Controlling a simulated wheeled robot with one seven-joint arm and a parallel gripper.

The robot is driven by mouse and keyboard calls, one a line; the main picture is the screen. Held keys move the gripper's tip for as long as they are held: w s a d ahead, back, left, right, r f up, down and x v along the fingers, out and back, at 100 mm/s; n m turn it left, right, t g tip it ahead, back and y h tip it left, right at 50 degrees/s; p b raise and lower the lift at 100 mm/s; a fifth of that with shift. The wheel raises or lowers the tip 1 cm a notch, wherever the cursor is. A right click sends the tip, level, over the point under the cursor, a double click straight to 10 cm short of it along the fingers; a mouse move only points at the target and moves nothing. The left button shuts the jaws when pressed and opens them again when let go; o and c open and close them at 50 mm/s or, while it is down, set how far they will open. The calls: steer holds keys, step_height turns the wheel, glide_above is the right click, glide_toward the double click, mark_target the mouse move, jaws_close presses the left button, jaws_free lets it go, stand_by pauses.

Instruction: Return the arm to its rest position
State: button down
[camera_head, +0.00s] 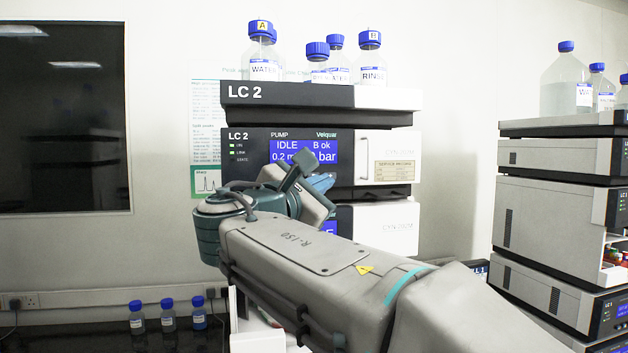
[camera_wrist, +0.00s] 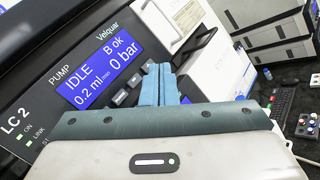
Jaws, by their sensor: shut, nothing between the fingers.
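My arm (camera_head: 300,262) stretches from the lower right up towards the LC 2 stack in the head view. My gripper (camera_wrist: 160,82) shows in the wrist view with its blue fingers shut together and nothing between them. In the head view the gripper is mostly hidden behind my wrist, with a bit of blue showing. The LC 2 pump module (camera_head: 262,150) is behind the gripper; it also shows in the wrist view (camera_wrist: 40,62), its screen reading IDLE, B ok, 0.2 ml and 0 bar. I cannot tell whether the fingertips touch the panel.
Capped bottles (camera_head: 263,55) stand on top of the LC 2 stack. A second instrument stack (camera_head: 550,205) stands at the right with bottles on it. Small blue-capped bottles (camera_head: 168,318) stand on the dark bench at lower left. A keyboard (camera_wrist: 283,103) lies right of the gripper.

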stand_by(0.5)
steer(key=s+d+f+m+g+y, duration=0.1)
steer(key=s+d+f+m+g, duration=0.25)
steer(key=d+f, duration=0.5)
steer(key=s+d+f+m+g+y, duration=0.1)
steer(key=s+d+f+m+g, duration=0.35)
steer(key=f, duration=0.65)
steer(key=s+d+f+m+g+y, duration=0.1)
steer(key=s+f+m+g+y, duration=0.1)
steer(key=s+f+m, duration=0.5)
steer(key=s+d+f+m+g+y, duration=0.2)
steer(key=s+f+m+y, duration=0.3)
steer(key=f, duration=0.9)
steer(key=s+m+g, duration=0.1)
steer(key=s+m, duration=0.1)
steer(key=s, duration=0.1)
steer(key=shift+s+d+m+g+y, duration=0.2)
steer(key=shift+m+g+y, duration=0.1)
steer(key=shift+m, duration=0.1)
